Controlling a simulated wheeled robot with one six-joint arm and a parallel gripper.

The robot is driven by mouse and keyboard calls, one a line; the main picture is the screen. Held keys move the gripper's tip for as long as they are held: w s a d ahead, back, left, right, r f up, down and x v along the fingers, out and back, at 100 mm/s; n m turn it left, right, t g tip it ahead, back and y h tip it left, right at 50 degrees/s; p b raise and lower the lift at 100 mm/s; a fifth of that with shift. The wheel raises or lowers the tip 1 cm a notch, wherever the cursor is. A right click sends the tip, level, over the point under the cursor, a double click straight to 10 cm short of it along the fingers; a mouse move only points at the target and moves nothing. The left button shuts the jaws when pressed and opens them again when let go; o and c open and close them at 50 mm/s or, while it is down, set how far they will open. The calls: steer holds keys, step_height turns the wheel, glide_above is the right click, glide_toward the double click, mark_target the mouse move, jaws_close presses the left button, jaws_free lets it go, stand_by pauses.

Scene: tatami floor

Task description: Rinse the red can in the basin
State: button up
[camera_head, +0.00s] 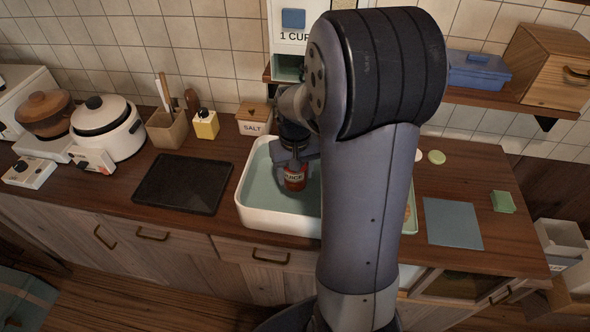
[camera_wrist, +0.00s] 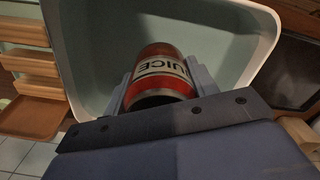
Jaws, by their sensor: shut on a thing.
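The red can (camera_head: 295,178) has a pale band with "JUICE" on it. My gripper (camera_head: 293,166) is shut on it inside the outline of the white basin (camera_head: 277,223), towards its left part. In the wrist view the can (camera_wrist: 162,75) lies between the two grey fingers of my gripper (camera_wrist: 165,88), with the basin's pale green inside (camera_wrist: 100,55) beyond it. I cannot tell whether the can touches the basin floor or the water. My arm hides the right part of the basin in the head view.
A dark tray (camera_head: 183,184) lies left of the basin. The salt box (camera_head: 254,118), a yellow bottle (camera_head: 205,124) and a utensil holder (camera_head: 167,128) stand behind. A blue-grey mat (camera_head: 452,223) and a green sponge (camera_head: 503,202) lie to the right.

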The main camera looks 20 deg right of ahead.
steer(key=shift+f+b, duration=3.05)
steer(key=shift+f, duration=1.35)
steer(key=shift+d, duration=0.15)
steer(key=shift+s+d, duration=0.7)
steer(key=shift+d, duration=0.2)
steer(key=shift+w+a, duration=0.7)
steer(key=shift+a, duration=0.35)
steer(key=shift+w+a, duration=0.7)
steer(key=shift+a, duration=0.35)
steer(key=shift+s+d, duration=0.7)
steer(key=shift+d, duration=0.35)
steer(key=shift+s+d, duration=0.7)
steer(key=shift+d, duration=0.35)
